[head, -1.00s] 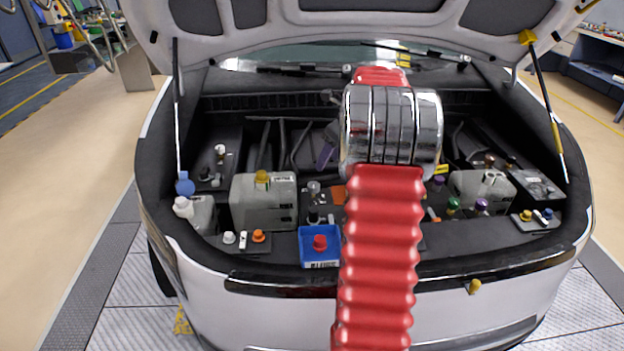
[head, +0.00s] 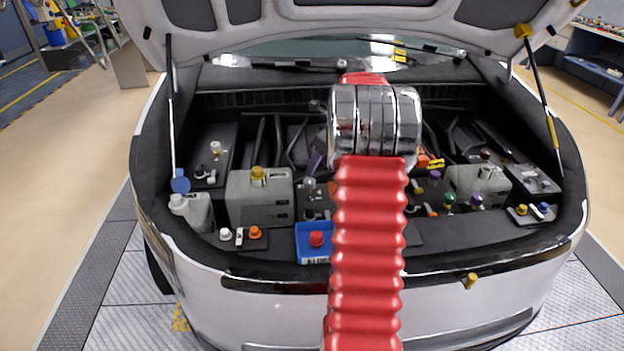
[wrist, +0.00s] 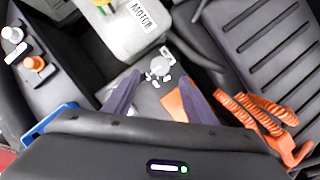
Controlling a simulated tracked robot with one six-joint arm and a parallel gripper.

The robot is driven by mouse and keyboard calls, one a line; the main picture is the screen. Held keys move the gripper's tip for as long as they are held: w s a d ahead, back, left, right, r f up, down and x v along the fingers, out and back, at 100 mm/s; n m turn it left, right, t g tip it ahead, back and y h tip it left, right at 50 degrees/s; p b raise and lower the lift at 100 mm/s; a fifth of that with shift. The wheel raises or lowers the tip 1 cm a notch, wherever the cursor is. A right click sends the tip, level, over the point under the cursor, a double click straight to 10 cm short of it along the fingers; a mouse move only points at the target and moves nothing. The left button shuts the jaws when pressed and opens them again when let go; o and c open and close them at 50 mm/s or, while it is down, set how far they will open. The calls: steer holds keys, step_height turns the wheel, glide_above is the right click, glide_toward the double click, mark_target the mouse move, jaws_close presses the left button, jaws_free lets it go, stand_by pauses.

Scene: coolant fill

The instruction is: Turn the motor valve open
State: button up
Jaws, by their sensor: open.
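The grey tank labelled MOTOR (wrist: 143,18) is at the top of the wrist view. In the head view a grey tank with a yellow cap (head: 260,200) stands at the left of the engine bay. A small silvery valve (wrist: 160,68) sits on a dark block just below the MOTOR tank. My gripper (wrist: 162,80) is open, with its two purple fingers spread on either side of the valve in the picture. I cannot tell their height above it. In the head view my red arm hides most of the gripper, and only a purple finger (head: 314,162) shows.
A blue box with a red cap (head: 316,240) stands at the bay's front edge, left of my arm. White and orange caps (head: 240,234) sit left of it. Orange cables (wrist: 255,110) lie to the right in the wrist view. The raised hood (head: 330,18) hangs above.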

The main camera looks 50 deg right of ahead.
mark_target(311, 181)
steer(key=x, duration=0.8)
steer(key=shift+w+f, duration=0.1)
steer(key=shift+f, duration=0.15)
steer(key=shift+c, duration=0.5)
steer(key=shift+d, duration=0.1)
steer(key=c, duration=0.9)
